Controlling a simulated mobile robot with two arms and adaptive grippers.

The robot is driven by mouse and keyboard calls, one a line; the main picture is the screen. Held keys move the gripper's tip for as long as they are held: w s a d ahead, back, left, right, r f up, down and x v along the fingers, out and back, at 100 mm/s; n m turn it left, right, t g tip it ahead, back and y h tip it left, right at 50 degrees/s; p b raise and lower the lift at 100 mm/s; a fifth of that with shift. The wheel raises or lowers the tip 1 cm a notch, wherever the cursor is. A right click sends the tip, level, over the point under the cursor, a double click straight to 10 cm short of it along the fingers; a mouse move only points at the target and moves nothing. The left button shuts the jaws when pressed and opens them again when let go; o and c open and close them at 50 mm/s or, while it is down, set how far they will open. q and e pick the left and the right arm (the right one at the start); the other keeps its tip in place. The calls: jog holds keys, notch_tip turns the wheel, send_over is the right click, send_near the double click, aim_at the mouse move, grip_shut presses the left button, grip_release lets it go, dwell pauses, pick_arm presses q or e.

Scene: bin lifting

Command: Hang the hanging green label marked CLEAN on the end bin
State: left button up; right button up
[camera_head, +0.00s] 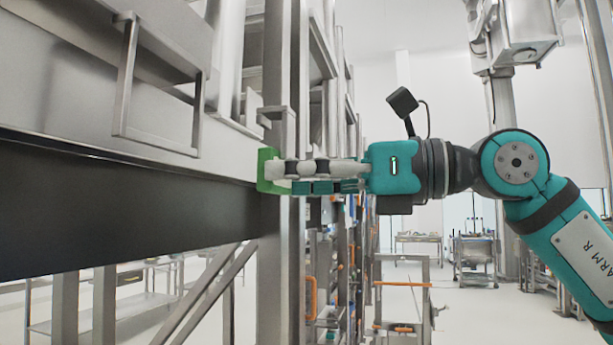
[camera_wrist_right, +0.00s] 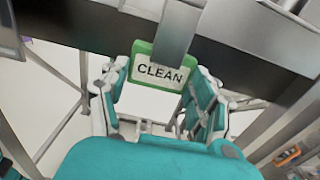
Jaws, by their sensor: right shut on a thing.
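The green label (camera_head: 266,171) is at the tip of my right gripper (camera_head: 290,173), beside a vertical metal post. In the right wrist view its white face reads CLEAN inside a green border (camera_wrist_right: 140,48). My right gripper (camera_wrist_right: 158,98) is shut on the label, with fingers at both sides. A grey metal strip (camera_wrist_right: 178,30) crosses in front of the label's upper part. I cannot tell whether the label touches it. A metal bin (camera_head: 62,58) with a rectangular handle (camera_head: 122,78) is at upper left; I cannot tell whether it is the end bin. My left gripper is out of view.
A dark horizontal beam (camera_head: 120,205) runs below the bin to the post (camera_head: 277,255). A small bracket (camera_head: 277,113) juts from the post above the label. Racks with orange handles (camera_head: 311,299) stand behind. Open floor lies at lower right.

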aim_at(260, 174)
jog(key=shift+x, duration=1.05)
jog(key=p+x, duration=0.1)
jog(key=x, duration=0.1)
jog(key=shift+w+a+r, duration=0.1)
jog(key=shift+a, duration=0.25)
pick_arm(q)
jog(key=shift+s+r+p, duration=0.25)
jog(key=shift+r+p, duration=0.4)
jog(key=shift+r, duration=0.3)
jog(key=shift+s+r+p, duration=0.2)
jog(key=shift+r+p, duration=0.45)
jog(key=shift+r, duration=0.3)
pick_arm(e)
jog(key=f+x, duration=0.2)
jog(key=x, duration=0.8)
jog(key=shift+w+a, duration=0.1)
jog(key=shift+r, duration=0.1)
jog(key=o, duration=1.1)
